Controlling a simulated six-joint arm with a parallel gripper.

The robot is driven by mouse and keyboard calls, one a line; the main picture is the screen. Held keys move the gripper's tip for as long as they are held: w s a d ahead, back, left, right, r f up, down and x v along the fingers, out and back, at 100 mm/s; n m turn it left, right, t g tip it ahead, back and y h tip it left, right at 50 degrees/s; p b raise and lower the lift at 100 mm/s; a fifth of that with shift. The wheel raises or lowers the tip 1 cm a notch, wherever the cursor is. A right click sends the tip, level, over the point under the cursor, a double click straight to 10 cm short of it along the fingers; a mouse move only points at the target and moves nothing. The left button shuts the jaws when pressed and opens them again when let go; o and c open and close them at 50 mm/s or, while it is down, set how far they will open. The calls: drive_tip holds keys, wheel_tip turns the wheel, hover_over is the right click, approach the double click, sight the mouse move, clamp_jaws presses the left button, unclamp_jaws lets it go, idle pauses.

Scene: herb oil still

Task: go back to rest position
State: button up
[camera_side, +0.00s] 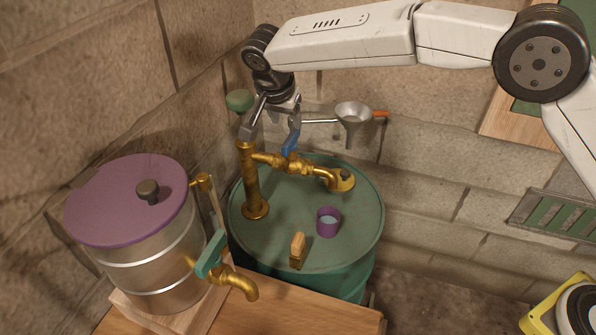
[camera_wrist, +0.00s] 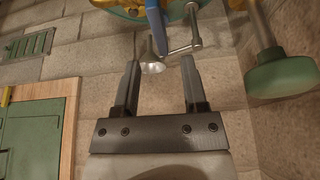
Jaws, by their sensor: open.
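My gripper (camera_side: 272,118) hangs from the white arm above the green drum (camera_side: 345,243), close to the top of the brass standpipe (camera_side: 252,190). In the wrist view my gripper (camera_wrist: 158,70) shows two dark fingers spread apart with nothing held between them. The blue tap handle (camera_side: 290,144) is just below and right of the fingers in the side view. It also shows beyond the fingertips in the wrist view (camera_wrist: 156,25). A metal funnel (camera_side: 352,115) on a rod sits behind, right of my gripper. Whether a finger touches the standpipe cannot be told.
A purple cup (camera_side: 328,222) and a small wooden piece (camera_side: 297,249) stand on the drum. A steel pot with a purple lid (camera_side: 128,200) and a teal-handled tap (camera_side: 212,253) is at left. A green knob (camera_wrist: 282,74) is close on the right in the wrist view.

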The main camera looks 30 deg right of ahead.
drive_tip(key=shift+s+a+r, duration=0.2)
drive_tip(key=shift+r, duration=0.45)
drive_tip(key=s+d+f+n+g+y, duration=0.1)
drive_tip(key=s+d+f+n, duration=0.2)
drive_tip(key=d, duration=0.4)
drive_tip(key=s+d+f+n+y, duration=0.1)
drive_tip(key=s+d+n, duration=0.1)
drive_tip(key=s+d, duration=0.45)
drive_tip(key=s+d+f+n, duration=0.2)
drive_tip(key=s+d, duration=0.3)
drive_tip(key=s, duration=0.4)
drive_tip(key=s+d+f+n+y, duration=0.1)
drive_tip(key=s+d+f+n, duration=0.1)
drive_tip(key=s+d, duration=0.4)
drive_tip(key=shift+s+f+n, duration=0.3)
drive_tip(key=shift+s+f, duration=0.1)
drive_tip(key=shift+s, duration=0.95)
